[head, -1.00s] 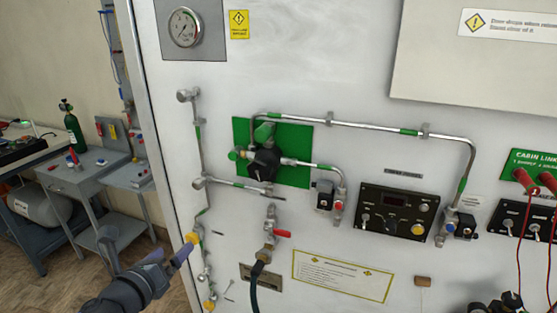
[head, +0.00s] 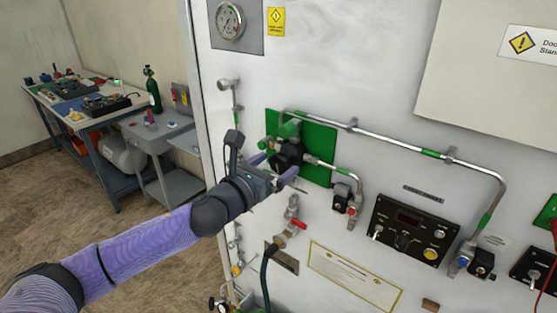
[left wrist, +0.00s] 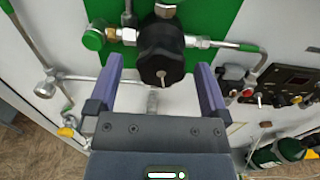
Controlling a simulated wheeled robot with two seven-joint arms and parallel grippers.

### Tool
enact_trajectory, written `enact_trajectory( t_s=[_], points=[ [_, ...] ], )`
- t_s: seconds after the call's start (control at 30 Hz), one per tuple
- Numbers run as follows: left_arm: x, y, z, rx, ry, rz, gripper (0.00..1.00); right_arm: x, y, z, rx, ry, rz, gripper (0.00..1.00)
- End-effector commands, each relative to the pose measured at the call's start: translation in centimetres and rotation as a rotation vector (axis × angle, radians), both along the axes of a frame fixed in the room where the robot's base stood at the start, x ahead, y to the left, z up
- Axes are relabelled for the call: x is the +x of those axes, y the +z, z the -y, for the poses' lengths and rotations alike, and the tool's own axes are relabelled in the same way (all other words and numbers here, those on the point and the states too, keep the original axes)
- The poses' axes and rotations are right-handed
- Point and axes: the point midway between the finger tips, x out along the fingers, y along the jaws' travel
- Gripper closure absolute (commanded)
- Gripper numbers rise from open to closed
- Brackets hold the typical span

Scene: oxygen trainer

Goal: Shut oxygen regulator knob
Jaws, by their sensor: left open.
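The oxygen regulator knob is a black round knob (head: 287,157) on a green backing plate (head: 320,150) on the white panel. It also shows in the left wrist view (left wrist: 161,52), with a small silver pointer on its front. My left gripper (head: 275,169) is open in front of the knob. In the left wrist view its two purple fingers (left wrist: 158,88) stand on either side of the knob's lower part, with gaps visible at both sides. I cannot tell whether the fingertips reach past the knob's front face. My right gripper is not in view.
Metal pipes (head: 400,142) run across the panel right of the knob. A red-handled valve (head: 297,224) and a dark hose (head: 265,265) sit below. A black control box (head: 412,230) is to the right. A workbench (head: 90,120) stands at the far left.

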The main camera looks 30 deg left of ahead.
Motion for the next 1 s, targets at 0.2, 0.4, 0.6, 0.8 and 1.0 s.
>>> enact_trajectory(
  t_s=[0.2,0.4,0.6,0.8,1.0],
  points=[
    [1.4,0.11,0.2,-0.001,-0.002,0.001,0.0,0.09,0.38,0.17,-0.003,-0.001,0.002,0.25],
    [1.47,0.02,0.21,0.0,-0.002,0.0,0.0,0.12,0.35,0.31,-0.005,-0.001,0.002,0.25],
    [1.46,0.03,0.2,0.0,-0.002,0.0,0.32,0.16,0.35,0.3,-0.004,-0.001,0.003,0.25],
    [1.45,0.04,0.2,0.0,-0.002,0.001,0.74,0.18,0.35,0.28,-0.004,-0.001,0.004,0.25],
    [1.44,0.04,0.2,-0.003,-0.002,0.0,0.94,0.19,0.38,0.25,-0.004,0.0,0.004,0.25]
  ],
)
